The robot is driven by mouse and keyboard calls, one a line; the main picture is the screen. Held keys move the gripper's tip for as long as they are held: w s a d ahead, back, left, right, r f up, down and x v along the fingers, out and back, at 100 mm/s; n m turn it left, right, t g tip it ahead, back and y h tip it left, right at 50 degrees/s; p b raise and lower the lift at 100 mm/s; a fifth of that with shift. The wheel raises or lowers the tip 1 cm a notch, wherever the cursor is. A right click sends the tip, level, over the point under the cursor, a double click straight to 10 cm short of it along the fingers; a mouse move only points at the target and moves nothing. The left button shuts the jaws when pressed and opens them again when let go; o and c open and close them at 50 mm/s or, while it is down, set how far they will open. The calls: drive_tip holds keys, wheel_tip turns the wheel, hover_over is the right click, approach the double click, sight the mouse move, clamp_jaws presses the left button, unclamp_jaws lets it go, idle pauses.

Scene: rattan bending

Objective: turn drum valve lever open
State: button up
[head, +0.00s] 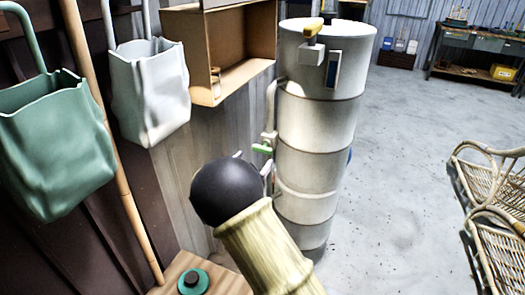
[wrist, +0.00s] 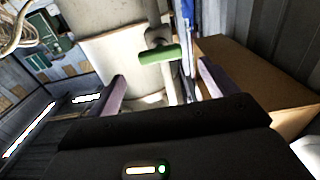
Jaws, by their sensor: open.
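The drum (head: 315,125) is a tall, pale grey, banded cylinder standing on the floor, right of centre in the head view. A green lever (head: 262,149) sticks out from the pipe on its left side, about mid-height. In the wrist view the green lever (wrist: 160,54) lies roughly crosswise on its pale pipe, ahead of and between the fingers. My gripper (wrist: 161,70) is open and empty, its two purple-grey fingers apart, with the lever seen beyond their tips. I see no contact. In the head view my gripper is mostly hidden behind a black rounded shape.
A yellow lever (head: 313,28) sits at the drum's top. A brown open box (head: 195,50) is mounted left of the drum, with white (head: 150,85) and green (head: 55,145) bags further left. Rattan chairs (head: 490,200) stand at the right.

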sight(261, 151)
drive_tip(key=x, duration=0.7)
drive_tip(key=shift+w+d+b, duration=0.1)
drive_tip(key=shift+w+b, duration=0.25)
drive_tip(key=c, duration=1)
